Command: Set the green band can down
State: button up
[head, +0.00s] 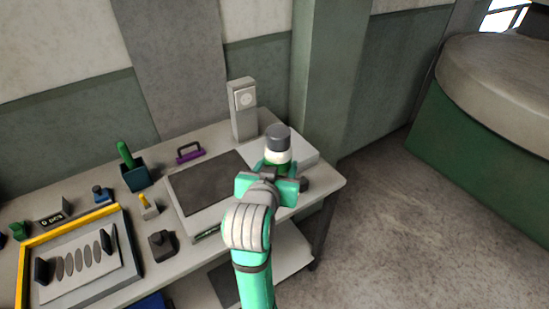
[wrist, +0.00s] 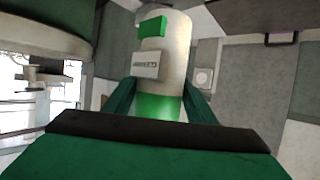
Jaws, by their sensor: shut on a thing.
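The green band can (head: 278,147) shows in the head view as a pale cylinder with a dark grey top, above the right part of the workbench. In the wrist view the can (wrist: 163,65) is large, with a green band low on its side, a green patch higher up and a small label plate. My gripper (head: 270,182) is shut on the can, and its two fingers (wrist: 158,104) stand on either side of the green band. The can's lower end is hidden behind my gripper in the head view, so I cannot tell whether it touches anything.
A purple handle (head: 189,152), a green-handled tool in a dark holder (head: 135,178) and a yellow-edged tray (head: 68,232) are further left. Bare floor lies to the right.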

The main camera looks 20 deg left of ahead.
jog(key=s+d+f, duration=0.2)
jog(key=d+f, duration=0.3)
jog(key=f, duration=1)
jog(key=s+d+f, duration=0.1)
jog(key=d+f, duration=0.4)
jog(key=f, duration=1.1)
jog(key=s+d+f+m+h, duration=0.1)
jog(key=d+f, duration=0.4)
jog(key=f, duration=1)
jog(key=shift+s+f, duration=0.25)
jog(key=shift+s, duration=0.6)
